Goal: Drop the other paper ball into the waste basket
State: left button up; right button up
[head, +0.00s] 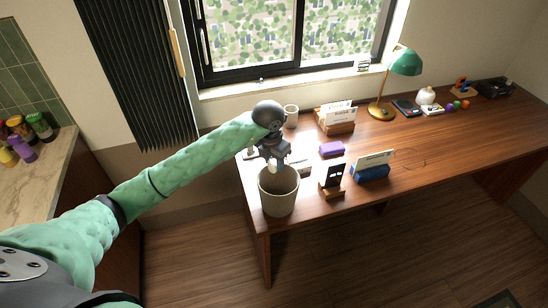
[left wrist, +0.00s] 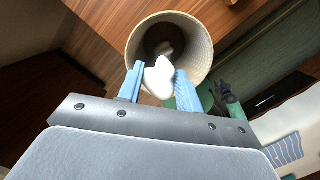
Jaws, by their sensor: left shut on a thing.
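The waste basket (head: 278,197) is a light, tapered, open-topped bin standing at the near left corner of the wooden desk. My left gripper (head: 273,163) is above its mouth, pointing down. It is shut on a white paper ball (head: 272,169). In the left wrist view the paper ball (left wrist: 158,79) sits between the blue fingertips (left wrist: 157,82), in front of the basket's opening (left wrist: 203,45).
On the desk (head: 430,140) near the basket are a dark sign on a wooden stand (head: 332,178), a blue card holder (head: 372,168), a purple block (head: 331,149), a letter rack (head: 337,122) and a cup (head: 291,116). A green lamp (head: 404,62) stands farther back.

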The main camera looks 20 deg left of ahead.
aim_at(274, 160)
jog(key=shift+s, duration=0.2)
pick_arm(q)
jog(key=o, duration=1)
jog(key=shift+o, duration=0.2)
pick_arm(e)
jog(key=shift+s+f, duration=0.1)
jog(key=shift+s, duration=0.05)
pick_arm(q)
jog(key=shift+r, duration=0.15)
pick_arm(e)
jog(key=shift+f, duration=0.1)
pick_arm(q)
jog(key=shift+r+b, duration=0.35)
jog(key=r, duration=0.1)
jog(key=r+b, duration=0.1)
jog(key=r, duration=0.1)
jog(key=r+b, duration=0.1)
jog(key=r, duration=0.1)
jog(key=shift+s+a, duration=0.15)
jog(key=shift+s, duration=0.15)
jog(key=shift+s+r+b, duration=0.1)
jog(key=shift+r+b, duration=0.25)
jog(key=shift+r, duration=0.55)
pick_arm(e)
jog(key=w+a+r, duration=0.2)
jog(key=w+r, duration=0.2)
jog(key=w, duration=0.1)
jog(key=shift+a+r, duration=0.3)
jog(key=shift+r, duration=0.05)
